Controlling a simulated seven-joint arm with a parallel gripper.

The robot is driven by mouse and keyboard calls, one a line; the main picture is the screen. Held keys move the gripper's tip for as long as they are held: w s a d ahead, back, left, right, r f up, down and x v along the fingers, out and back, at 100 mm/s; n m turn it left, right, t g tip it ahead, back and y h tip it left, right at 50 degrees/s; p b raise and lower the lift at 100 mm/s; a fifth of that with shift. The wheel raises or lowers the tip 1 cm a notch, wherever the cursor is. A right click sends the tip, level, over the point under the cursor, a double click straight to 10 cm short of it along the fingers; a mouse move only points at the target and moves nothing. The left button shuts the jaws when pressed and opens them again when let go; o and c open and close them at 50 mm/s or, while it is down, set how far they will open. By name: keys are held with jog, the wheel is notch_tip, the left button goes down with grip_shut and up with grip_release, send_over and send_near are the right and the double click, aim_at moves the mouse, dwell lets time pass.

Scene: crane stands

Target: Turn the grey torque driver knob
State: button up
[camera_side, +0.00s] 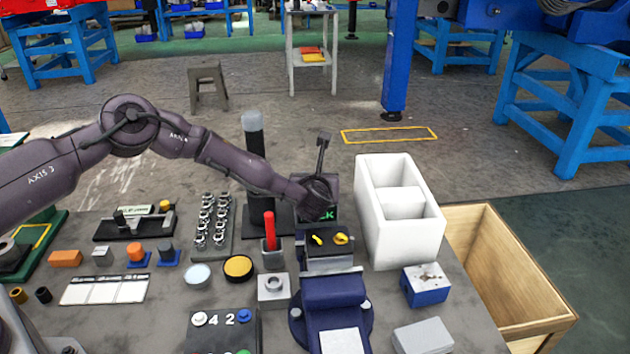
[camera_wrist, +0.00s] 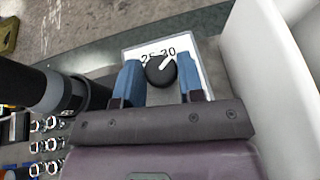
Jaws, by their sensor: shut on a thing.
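The torque driver knob (camera_wrist: 161,72) is a dark grey, round dial with a white pointer line, seen in the wrist view. It sits on a white plate (camera_wrist: 208,62) marked with numbers, of which 30 and part of another show. The pointer slants up to the right, toward the 30. My gripper (camera_wrist: 159,62) has its two blue fingers on either side of the knob, shut on it. In the side view my gripper (camera_side: 322,204) is over the back middle of the table, and the knob is hidden behind it. Green letters show just below it.
A tall white box (camera_side: 377,215) stands close on the right. A black post with a grey top (camera_side: 253,123) stands close on the left. A red-handled piece (camera_side: 269,230), a black block with yellow parts (camera_side: 330,262) and a blue vise (camera_side: 333,292) are in front.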

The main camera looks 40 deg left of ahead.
jog(key=m+t+h, duration=0.1)
jog(key=m+h, duration=0.2)
jog(key=shift+s+a+t, duration=0.1)
jog(key=shift+a+t, duration=0.05)
jog(key=shift+t, duration=0.25)
jog(key=o, duration=0.8)
jog(key=shift+o, duration=0.2)
jog(key=v, duration=1.3)
jog(key=shift+r, duration=0.1)
